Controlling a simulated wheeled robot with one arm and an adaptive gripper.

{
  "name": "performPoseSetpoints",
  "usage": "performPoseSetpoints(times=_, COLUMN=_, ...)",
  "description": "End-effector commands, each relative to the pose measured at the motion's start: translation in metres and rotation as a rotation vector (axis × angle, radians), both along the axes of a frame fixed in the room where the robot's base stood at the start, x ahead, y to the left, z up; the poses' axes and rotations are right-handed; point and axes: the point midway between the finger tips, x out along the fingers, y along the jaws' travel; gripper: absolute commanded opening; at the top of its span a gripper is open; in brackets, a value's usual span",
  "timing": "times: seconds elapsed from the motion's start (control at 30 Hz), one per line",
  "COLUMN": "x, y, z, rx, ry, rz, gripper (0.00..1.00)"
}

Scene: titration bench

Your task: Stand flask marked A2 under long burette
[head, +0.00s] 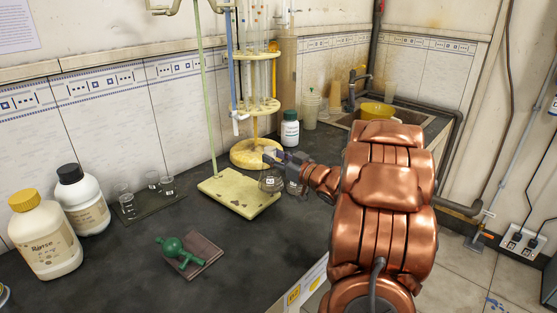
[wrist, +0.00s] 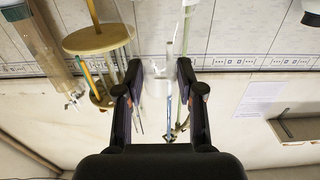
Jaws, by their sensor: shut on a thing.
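My gripper (head: 284,168) is shut on a clear glass flask (head: 269,184) with a small pale label, too small to read. The flask looks upright, by the right edge of the pale yellow stand base (head: 232,198); I cannot tell whether it touches anything below. In the wrist view, my gripper (wrist: 158,82) has its two fingers either side of the faint glass. A burette with a blue stripe (head: 229,50) hangs from the green rod of that stand, its white and blue tap (head: 238,120) above the base. The flask is to the right of the tap.
A round yellow rack (head: 258,107) with glass tubes stands behind the base. A white bottle (head: 290,130) is behind my gripper. Several small flasks sit on a dark tray (head: 147,206) at left, beside two large bottles (head: 45,240). A green bulb (head: 178,248) lies on a brown book (head: 204,255) in front.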

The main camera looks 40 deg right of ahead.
Motion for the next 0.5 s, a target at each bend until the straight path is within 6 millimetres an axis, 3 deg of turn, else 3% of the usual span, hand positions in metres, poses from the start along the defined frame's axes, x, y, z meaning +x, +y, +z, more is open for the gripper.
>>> performPoseSetpoints(times=0.2, x=-0.010, y=-0.005, z=-0.001, rx=0.003, ry=-0.002, rz=0.006, gripper=0.19)
performPoseSetpoints(times=0.5, x=0.000, y=-0.001, z=-0.010, rx=0.004, ry=-0.005, rz=0.009, gripper=0.19)
